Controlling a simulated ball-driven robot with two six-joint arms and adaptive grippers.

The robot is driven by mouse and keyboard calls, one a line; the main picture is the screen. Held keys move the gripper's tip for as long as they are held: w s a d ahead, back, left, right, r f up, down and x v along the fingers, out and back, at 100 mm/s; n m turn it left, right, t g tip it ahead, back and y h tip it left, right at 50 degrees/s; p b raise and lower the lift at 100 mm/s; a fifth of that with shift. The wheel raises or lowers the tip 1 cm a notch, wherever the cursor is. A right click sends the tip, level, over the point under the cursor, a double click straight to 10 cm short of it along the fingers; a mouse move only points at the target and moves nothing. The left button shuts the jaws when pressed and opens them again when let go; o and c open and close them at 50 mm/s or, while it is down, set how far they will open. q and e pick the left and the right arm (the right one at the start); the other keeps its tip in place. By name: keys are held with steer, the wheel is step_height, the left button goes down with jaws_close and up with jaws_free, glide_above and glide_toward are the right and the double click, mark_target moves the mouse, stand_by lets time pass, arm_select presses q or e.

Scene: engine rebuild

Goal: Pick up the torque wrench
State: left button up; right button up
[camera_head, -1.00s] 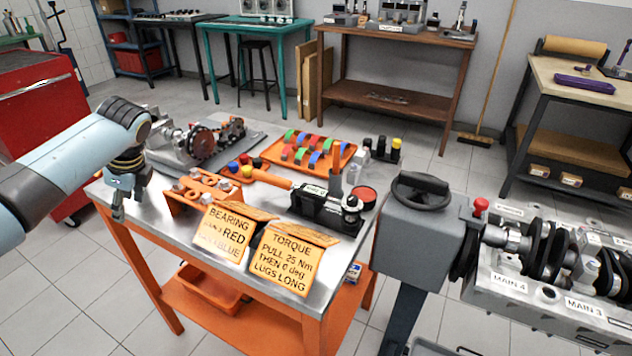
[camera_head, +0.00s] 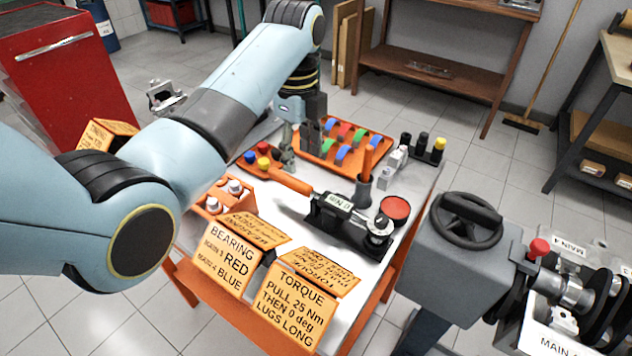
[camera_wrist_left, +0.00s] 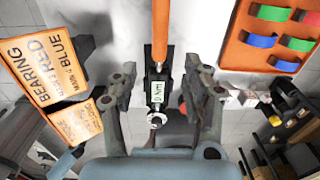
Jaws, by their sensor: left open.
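The torque wrench lies on the steel-topped bench, with an orange handle (camera_head: 292,183) and a black body (camera_head: 340,222) bearing a small white label; a metal end is at its right. In the left wrist view its orange handle (camera_wrist_left: 160,30) runs up from the black body (camera_wrist_left: 155,88). My left gripper (camera_head: 288,152) is open and empty, by the handle end in the head view. In the left wrist view its open fingers (camera_wrist_left: 163,82) appear on either side of the wrench body; whether they touch it cannot be told. My right gripper is not in view.
An orange tray (camera_head: 318,155) of coloured bearing shells lies behind the wrench. A red round tin (camera_head: 395,209) and an upright orange-handled tool (camera_head: 367,160) stand close to it. Yellow sign cards (camera_head: 227,258) line the bench front. A grey pedestal with handwheel (camera_head: 466,220) stands right.

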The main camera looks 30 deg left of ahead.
mark_target(302, 183)
arm_select(q)
steer(key=f, duration=0.2)
steer(key=s+f, duration=0.1)
steer(key=f, duration=0.1)
steer(key=shift+d, duration=0.1)
steer(key=shift+w+f, duration=0.15)
steer(key=shift+f, duration=0.1)
steer(key=f, duration=0.4)
steer(key=shift+w+f, duration=0.25)
steer(key=shift+w, duration=0.05)
steer(key=shift+f, duration=0.35)
steer(key=shift+c, duration=0.3)
steer(key=c, duration=0.9)
jaws_close()
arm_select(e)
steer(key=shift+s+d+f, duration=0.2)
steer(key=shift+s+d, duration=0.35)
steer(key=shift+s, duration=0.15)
